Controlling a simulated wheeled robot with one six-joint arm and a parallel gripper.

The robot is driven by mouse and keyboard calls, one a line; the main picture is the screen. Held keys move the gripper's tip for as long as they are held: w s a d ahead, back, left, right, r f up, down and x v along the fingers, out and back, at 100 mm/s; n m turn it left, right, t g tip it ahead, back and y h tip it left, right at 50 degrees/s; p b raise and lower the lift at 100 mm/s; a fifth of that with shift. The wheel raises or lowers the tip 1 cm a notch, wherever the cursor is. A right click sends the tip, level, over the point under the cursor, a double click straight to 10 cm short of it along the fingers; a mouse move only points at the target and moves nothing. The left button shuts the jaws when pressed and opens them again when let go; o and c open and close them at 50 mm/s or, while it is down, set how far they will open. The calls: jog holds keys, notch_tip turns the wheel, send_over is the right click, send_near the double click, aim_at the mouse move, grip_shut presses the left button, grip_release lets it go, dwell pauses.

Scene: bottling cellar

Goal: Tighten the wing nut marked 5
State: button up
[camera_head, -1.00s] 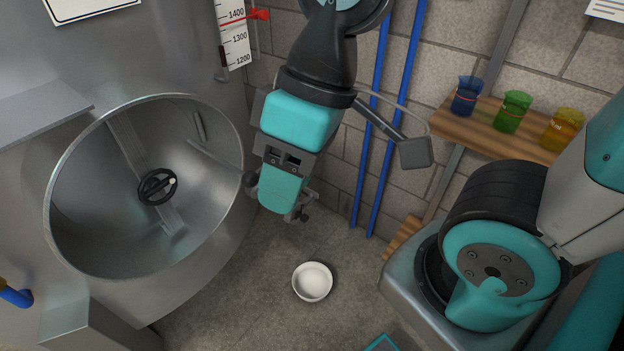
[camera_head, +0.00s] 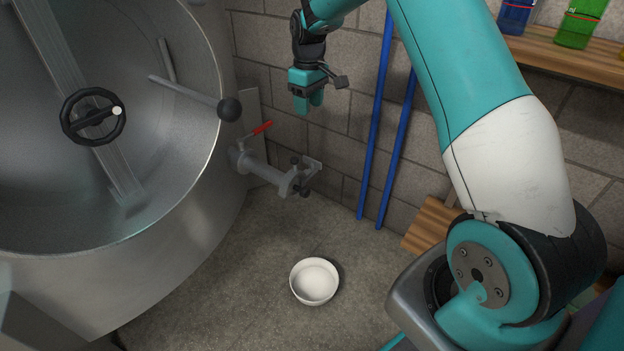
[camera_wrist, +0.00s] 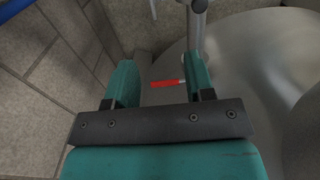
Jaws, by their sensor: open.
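My gripper (camera_head: 308,104) hangs in front of the brick wall, above and slightly right of the outlet valve (camera_head: 262,168) on the steel tank. In the wrist view my gripper (camera_wrist: 160,76) is open, with nothing held between its teal fingers. A clamp-like fitting with dark knobs (camera_head: 297,178) is at the outlet's end. No number 5 is readable, and I cannot tell which part is the marked wing nut.
A long handle with a black ball (camera_head: 229,109) juts out above the valve. A white bowl (camera_head: 314,281) stands on the floor. Blue pipes (camera_head: 376,120) run up the wall.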

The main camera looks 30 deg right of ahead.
aim_at(312, 159)
jog(key=f+b, duration=0.1)
jog(key=f, duration=0.5)
jog(key=d+f+b, duration=0.1)
jog(key=f+b, duration=0.1)
jog(key=f, duration=0.4)
jog(key=f+b, duration=0.1)
jog(key=f, duration=0.6)
jog(key=shift+w+d, duration=0.2)
jog(key=shift+w, duration=0.1)
grip_shut()
